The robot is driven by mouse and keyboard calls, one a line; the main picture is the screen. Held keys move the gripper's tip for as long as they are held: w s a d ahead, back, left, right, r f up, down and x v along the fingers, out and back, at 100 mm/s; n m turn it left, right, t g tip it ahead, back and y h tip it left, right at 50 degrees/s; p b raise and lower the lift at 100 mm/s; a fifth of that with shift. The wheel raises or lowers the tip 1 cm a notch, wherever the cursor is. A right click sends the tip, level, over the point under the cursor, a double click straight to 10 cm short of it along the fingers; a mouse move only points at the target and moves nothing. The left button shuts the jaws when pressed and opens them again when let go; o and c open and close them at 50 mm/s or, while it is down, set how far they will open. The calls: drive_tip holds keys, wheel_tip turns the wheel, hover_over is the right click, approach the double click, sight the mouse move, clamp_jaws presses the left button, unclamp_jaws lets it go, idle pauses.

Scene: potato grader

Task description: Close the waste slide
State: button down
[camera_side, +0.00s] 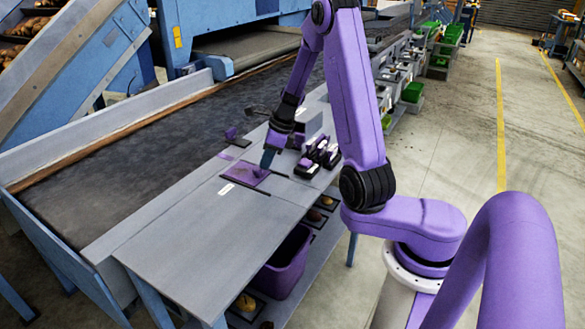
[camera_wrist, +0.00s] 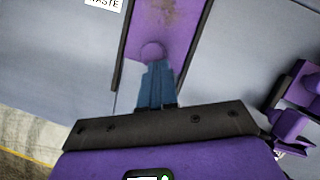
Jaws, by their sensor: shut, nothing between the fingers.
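The waste slide (camera_side: 240,171) is a purple plate set between dark rails in the grey table top. It also shows in the wrist view (camera_wrist: 174,22), with a brownish smudge and a round purple knob (camera_wrist: 152,51). A white label (camera_side: 226,189) lies beside it; its visible end reads "ASTE" in the wrist view (camera_wrist: 103,3). My gripper (camera_side: 267,160) points down over the slide's right end. Its blue fingers (camera_wrist: 156,75) are shut and empty, right at the knob; whether they touch it I cannot tell. I see no open hole; my gripper hides part of the plate.
Black and purple items (camera_side: 318,155) stand on the table right of my gripper. A small purple block (camera_side: 230,133) is behind the slide, near the dark conveyor belt (camera_side: 130,178). A purple bin (camera_side: 285,264) stands below the table. The table top (camera_side: 195,235) in front is clear.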

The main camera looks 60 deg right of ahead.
drive_tip(key=shift+s+f, duration=0.1)
drive_tip(key=s, duration=0.1)
drive_tip(key=s+d, duration=0.2)
drive_tip(key=shift+s, duration=0.3)
drive_tip(key=s+f+v, duration=0.1)
drive_tip(key=s+v, duration=0.1)
drive_tip(key=v, duration=0.9)
drive_tip(key=x, duration=0.9)
drive_tip(key=shift+w+a+f, duration=0.25)
drive_tip(key=shift+a+f, duration=0.05)
drive_tip(key=shift+a, duration=0.1)
drive_tip(key=shift+w+a, duration=0.25)
drive_tip(key=shift+w, duration=0.3)
drive_tip(key=shift+w+a, duration=0.2)
drive_tip(key=shift+w, duration=0.35)
drive_tip(key=shift+w+a+f, duration=0.1)
drive_tip(key=shift+w+a, duration=0.3)
drive_tip(key=shift+w, duration=0.35)
drive_tip(key=shift+w, duration=0.1)
